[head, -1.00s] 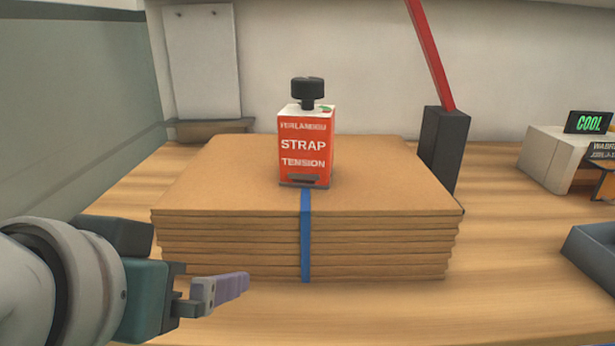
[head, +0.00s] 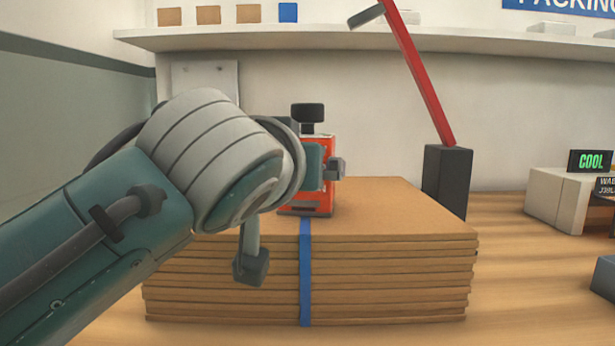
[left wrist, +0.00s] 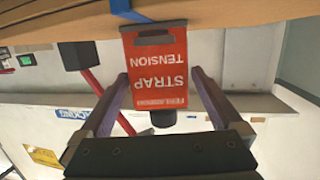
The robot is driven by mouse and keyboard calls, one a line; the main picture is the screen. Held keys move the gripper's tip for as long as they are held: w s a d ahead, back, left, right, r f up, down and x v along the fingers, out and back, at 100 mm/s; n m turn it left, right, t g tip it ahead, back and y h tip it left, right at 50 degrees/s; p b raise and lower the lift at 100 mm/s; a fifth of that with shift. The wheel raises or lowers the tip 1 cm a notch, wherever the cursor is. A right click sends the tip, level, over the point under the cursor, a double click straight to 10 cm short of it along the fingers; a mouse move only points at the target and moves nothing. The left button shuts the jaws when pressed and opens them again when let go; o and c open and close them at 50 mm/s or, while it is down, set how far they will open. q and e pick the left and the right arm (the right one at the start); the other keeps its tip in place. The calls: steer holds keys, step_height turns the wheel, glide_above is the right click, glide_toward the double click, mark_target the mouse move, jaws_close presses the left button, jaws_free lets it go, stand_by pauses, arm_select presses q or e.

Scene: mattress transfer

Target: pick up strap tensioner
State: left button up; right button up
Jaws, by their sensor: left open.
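The strap tensioner (head: 325,150) is a red-orange box with a black knob on top. It stands upright on the stack of brown sheets (head: 400,215), above the blue strap (head: 305,270). My left gripper (head: 335,168) is in front of it in the head view and hides much of its face. In the left wrist view the tensioner (left wrist: 155,75) appears upside down, between the two purple fingers of my left gripper (left wrist: 157,85). The fingers are apart, one on each side of the box, with gaps visible. My right gripper is not in view.
A dark block with a red bar (head: 447,180) stands right of the stack. A pale box with a "COOL" sign (head: 590,161) is at the far right. A shelf (head: 400,38) with small boxes runs along the back wall.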

arm_select(q)
steer(key=shift+b+x, duration=0.55)
steer(key=shift+x, duration=1.5)
steer(key=shift+c, duration=0.2)
jaws_close()
steer(key=shift+d+r, duration=0.1)
